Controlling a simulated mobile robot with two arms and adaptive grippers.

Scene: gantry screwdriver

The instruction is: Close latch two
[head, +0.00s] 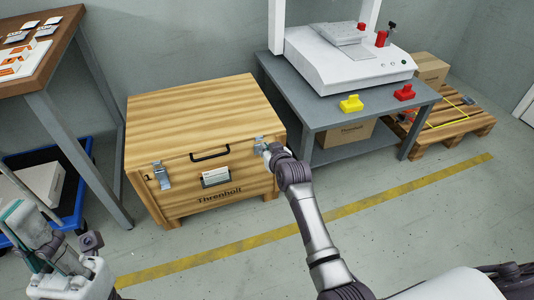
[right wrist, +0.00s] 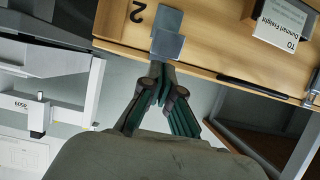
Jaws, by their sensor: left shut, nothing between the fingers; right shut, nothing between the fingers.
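A wooden crate (head: 205,160) with a closed-looking lid stands on the floor. A grey metal latch (head: 261,142) sits at the right of its front, at the lid seam. In the right wrist view this latch (right wrist: 168,34) lies beside a black "2" on the wood. My right gripper (head: 268,150) is shut and empty, its fingertips (right wrist: 160,70) at the latch's near end; I cannot tell whether they touch. Whether the latch is fastened is unclear. Another latch (head: 161,177) is at the crate's front left. My left gripper (head: 18,212) is shut and empty, low at the left.
A black handle (head: 210,153) and a label (head: 215,177) are on the crate's front. A grey table (head: 335,112) with a white machine (head: 350,68) stands close on the right. A brown-topped bench (head: 62,38) is at left. The floor before the crate is clear.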

